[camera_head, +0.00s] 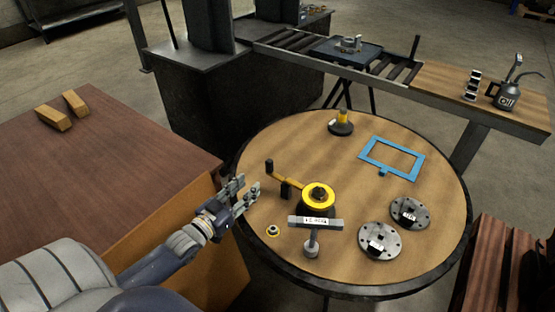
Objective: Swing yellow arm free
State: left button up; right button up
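The yellow arm (286,180) reaches out to the upper left from a round yellow hub (318,196) with a dark centre, on a dark base on the round table. A black upright knob (269,166) stands at the arm's outer end. A black block (286,190) stands beside the arm, near its middle; I cannot tell if they touch. My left gripper (248,186) is over the table's left edge, left of the yellow arm and apart from it. Its fingers look spread, with nothing between them. My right gripper is not in view.
Two flanged discs (379,241), a blue frame (391,159) and a yellow-topped dark piece (341,122) share the round table (440,190). A brown workbench (110,165) is at left.

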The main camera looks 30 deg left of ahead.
aim_at(267, 165)
pick_arm(q)
jog(key=w, duration=0.7)
jog(key=w+d+r, duration=0.1)
jog(key=w, duration=0.3)
jog(key=shift+w+r, duration=0.1)
jog(key=shift+w, duration=0.2)
jog(key=shift+c, duration=0.6)
grip_shut()
